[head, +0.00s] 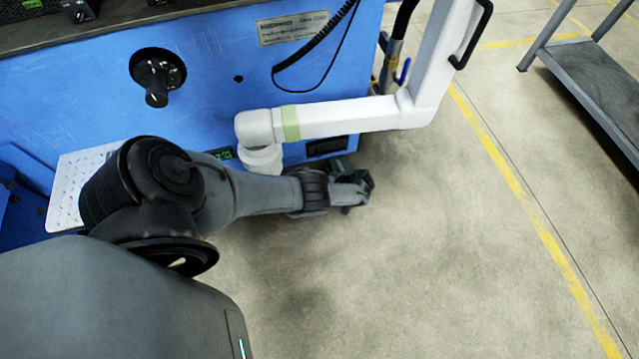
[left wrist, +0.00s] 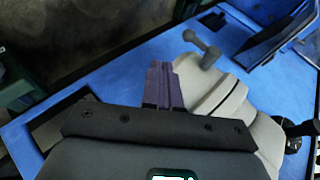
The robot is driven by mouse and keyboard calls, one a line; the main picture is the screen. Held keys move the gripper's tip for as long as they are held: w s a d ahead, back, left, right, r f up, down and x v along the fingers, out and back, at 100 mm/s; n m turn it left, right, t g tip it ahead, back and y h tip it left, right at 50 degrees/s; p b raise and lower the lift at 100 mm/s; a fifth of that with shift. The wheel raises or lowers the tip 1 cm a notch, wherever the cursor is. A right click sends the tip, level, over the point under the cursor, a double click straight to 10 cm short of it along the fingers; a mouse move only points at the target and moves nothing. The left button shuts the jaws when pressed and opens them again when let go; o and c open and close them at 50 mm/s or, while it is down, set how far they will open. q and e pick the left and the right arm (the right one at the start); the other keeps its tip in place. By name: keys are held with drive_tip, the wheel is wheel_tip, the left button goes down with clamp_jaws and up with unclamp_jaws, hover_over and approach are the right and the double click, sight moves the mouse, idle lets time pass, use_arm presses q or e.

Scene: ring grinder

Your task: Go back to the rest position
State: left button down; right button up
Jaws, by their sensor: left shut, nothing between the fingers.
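My left arm comes in from the left in the head view, and its dark gripper (head: 362,189) hangs over the bare floor in front of the blue ring grinder (head: 210,60). In the left wrist view the purplish fingers of the left gripper (left wrist: 163,86) are together, with nothing visible between them. Blue machine surface and a pale grey rounded part with a grey knob (left wrist: 203,50) show beyond the fingers. My right gripper is not in view.
The machine's white jointed support arm (head: 350,117) runs just behind my left forearm in the head view. A black hand knob (head: 157,82) sticks out of the blue panel. A grey cart (head: 590,75) stands at the upper right. The floor (head: 430,260) to the right is clear.

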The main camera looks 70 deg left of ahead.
use_arm(q)
drive_tip(key=s+d+m+g+p, duration=0.1)
drive_tip(key=s+d+p, duration=0.2)
drive_tip(key=s+p, duration=0.9)
drive_tip(key=s+d+r+m+t+h+p, duration=0.1)
drive_tip(key=s+d+r+m+t+p, duration=0.2)
drive_tip(key=d, duration=0.4)
drive_tip(key=s+d+r+m+h+p, duration=0.1)
drive_tip(key=s+d+r, duration=0.3)
drive_tip(key=s+d, duration=0.15)
drive_tip(key=w+d+r+m+t+h+p, duration=0.15)
drive_tip(key=w+d+r+m+t, duration=0.35)
drive_tip(key=r, duration=0.9)
drive_tip(key=w+d+r+m+t+h+p, duration=0.1)
drive_tip(key=w+d+r+m+t+p, duration=0.2)
drive_tip(key=w+r, duration=0.7)
drive_tip(key=w+d+r+m+t+h+p, duration=0.1)
drive_tip(key=w+d+r+m+t+p, duration=0.25)
drive_tip(key=r, duration=1.35)
wheel_tip(320, 180, up, 37)
drive_tip(key=d+p, duration=0.1)
drive_tip(key=p, duration=3.5)
drive_tip(key=shift+s+d+m, duration=0.15)
drive_tip(key=shift+s+m, duration=0.25)
drive_tip(key=shift+m, duration=0.05)
